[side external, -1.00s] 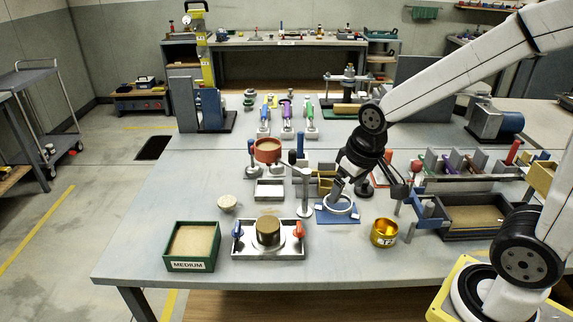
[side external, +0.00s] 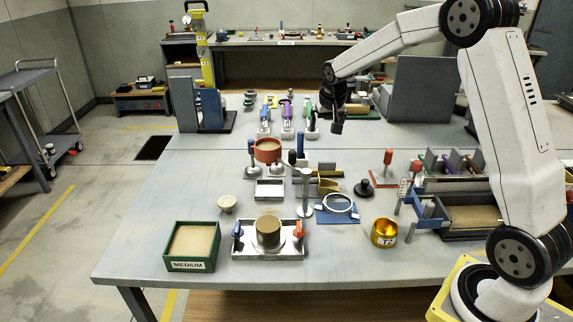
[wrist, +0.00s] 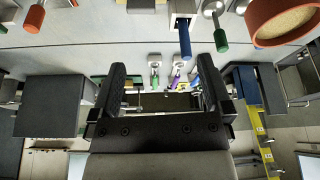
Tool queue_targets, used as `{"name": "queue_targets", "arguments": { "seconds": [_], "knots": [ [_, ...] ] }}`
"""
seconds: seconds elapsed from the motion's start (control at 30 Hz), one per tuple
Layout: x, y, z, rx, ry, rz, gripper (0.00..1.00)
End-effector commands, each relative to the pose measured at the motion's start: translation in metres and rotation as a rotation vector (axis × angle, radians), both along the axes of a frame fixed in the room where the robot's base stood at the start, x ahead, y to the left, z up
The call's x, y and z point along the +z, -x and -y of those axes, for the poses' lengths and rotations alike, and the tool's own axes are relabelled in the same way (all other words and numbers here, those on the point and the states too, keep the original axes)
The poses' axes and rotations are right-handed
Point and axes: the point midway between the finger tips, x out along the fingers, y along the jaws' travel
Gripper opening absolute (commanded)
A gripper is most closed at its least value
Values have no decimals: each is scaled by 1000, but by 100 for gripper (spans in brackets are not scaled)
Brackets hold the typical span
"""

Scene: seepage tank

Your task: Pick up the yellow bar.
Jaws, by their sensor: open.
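A dull yellow bar (side external: 358,108) lies toward the back of the table in the side view, partly hidden behind my gripper. My gripper (side external: 337,127) hangs above the rear part of the table, in front of the bar and to the right of the coloured clamps. In the wrist view my gripper (wrist: 161,72) shows two dark fingers spread wide apart, with nothing between them. I cannot clearly make out the bar in the wrist view.
Clamps with green, purple and blue handles (side external: 287,113) stand left of my gripper. A red bowl (side external: 267,150), a ring on a blue plate (side external: 338,208), a gold cup (side external: 384,233) and a green box (side external: 192,246) stand nearer.

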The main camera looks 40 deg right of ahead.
Motion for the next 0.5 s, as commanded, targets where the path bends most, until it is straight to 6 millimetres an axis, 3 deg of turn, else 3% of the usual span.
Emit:
{"name": "queue_targets", "arguments": {
  "seconds": [0.1, 0.5],
  "knots": [
    [-5, -11, 21, -50, 6, 9, 100],
    [-15, -31, 70, -165, 20, 34, 100]
  ]
}}
